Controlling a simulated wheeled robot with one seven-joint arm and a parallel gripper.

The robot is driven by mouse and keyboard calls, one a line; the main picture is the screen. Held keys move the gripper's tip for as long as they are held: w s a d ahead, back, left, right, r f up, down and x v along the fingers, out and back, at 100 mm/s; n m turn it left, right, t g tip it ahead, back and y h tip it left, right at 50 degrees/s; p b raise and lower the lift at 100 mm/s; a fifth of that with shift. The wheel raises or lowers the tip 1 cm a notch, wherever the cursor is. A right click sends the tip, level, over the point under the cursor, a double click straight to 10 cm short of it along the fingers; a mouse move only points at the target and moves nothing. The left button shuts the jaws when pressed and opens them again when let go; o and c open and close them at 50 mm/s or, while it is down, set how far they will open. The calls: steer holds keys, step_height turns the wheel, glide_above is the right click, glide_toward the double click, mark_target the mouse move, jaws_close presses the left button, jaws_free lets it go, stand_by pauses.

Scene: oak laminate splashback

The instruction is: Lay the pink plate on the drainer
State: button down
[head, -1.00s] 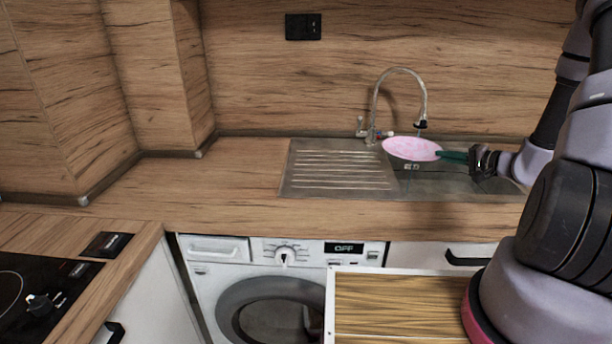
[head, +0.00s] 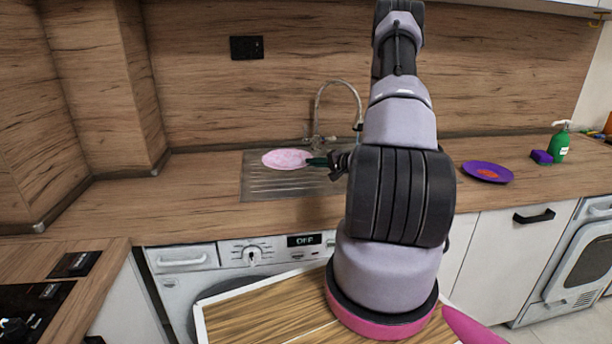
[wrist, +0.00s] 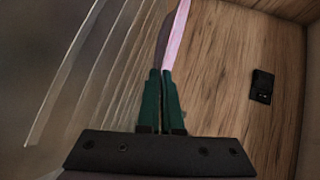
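The pink plate (head: 286,159) is held roughly flat over the ribbed metal drainer (head: 262,186), left of the tap. My gripper (head: 318,162) is shut on the plate's right edge with its green fingers. In the wrist view the plate (wrist: 180,35) shows edge-on between the fingers (wrist: 161,90), and the drainer ribs (wrist: 95,85) are to its left. The plate looks a little above the drainer; the exact gap cannot be told. My arm hides most of the sink basin.
The tap (head: 318,115) rises just behind and right of the plate. A purple plate (head: 487,172), a purple sponge (head: 542,157) and a green bottle (head: 559,146) stand on the counter to the right. The counter (head: 150,200) left of the drainer is clear.

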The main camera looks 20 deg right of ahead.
mark_target(314, 180)
step_height(314, 180, down, 4)
steer(key=shift+d+f, duration=0.15)
steer(key=shift+f, duration=0.1)
